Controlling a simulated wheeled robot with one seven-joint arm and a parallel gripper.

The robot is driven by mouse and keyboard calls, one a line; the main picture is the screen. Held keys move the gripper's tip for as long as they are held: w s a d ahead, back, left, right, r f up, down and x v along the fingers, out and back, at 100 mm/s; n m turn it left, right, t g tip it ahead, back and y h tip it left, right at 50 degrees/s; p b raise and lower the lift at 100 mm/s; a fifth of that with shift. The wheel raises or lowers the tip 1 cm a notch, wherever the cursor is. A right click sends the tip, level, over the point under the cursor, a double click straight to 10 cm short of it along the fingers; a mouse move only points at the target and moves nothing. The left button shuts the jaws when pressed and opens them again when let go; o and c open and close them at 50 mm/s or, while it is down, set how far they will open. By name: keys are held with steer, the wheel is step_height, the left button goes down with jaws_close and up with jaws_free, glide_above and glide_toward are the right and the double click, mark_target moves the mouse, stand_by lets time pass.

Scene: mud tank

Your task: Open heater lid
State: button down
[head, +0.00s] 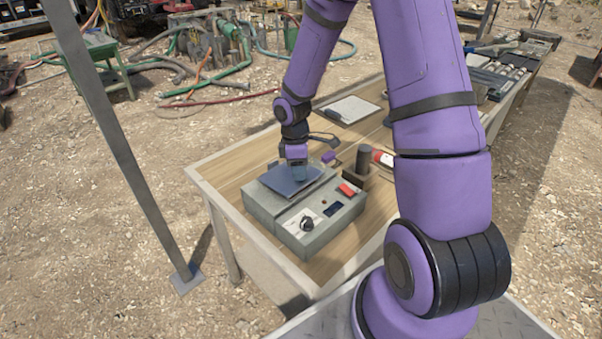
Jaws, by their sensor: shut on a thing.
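The heater (318,231) is a grey box on the wooden table, with a black knob, a small dark display and a red switch on its front panel. Its lid (278,184) is a flat dark blue-grey plate over the back part of the box. My gripper (298,174) points down at the middle of the lid and is shut on it. The fingertips are small and partly hidden, so the exact grip point is unclear. I cannot tell whether the lid is slightly raised.
A clipboard (347,109) lies behind. A grey metal post (112,132) stands left of the table (222,187). The table's left end is clear.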

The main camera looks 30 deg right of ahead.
steer(key=shift+w+r+g, duration=0.3)
steer(key=shift+r+g, duration=0.1)
steer(key=w+a+r+g+h, duration=0.2)
steer(key=w+g, duration=0.7)
steer(key=w, duration=0.8)
steer(key=shift+a+r+g, duration=0.25)
steer(key=shift+a+g, duration=0.05)
steer(key=shift+a, duration=0.25)
steer(key=shift+s, duration=0.1)
steer(key=c, duration=0.8)
jaws_free()
steer(key=shift+d, duration=0.2)
steer(key=shift+a, duration=0.15)
steer(key=shift+a+r, duration=0.15)
steer(key=shift+r, duration=0.05)
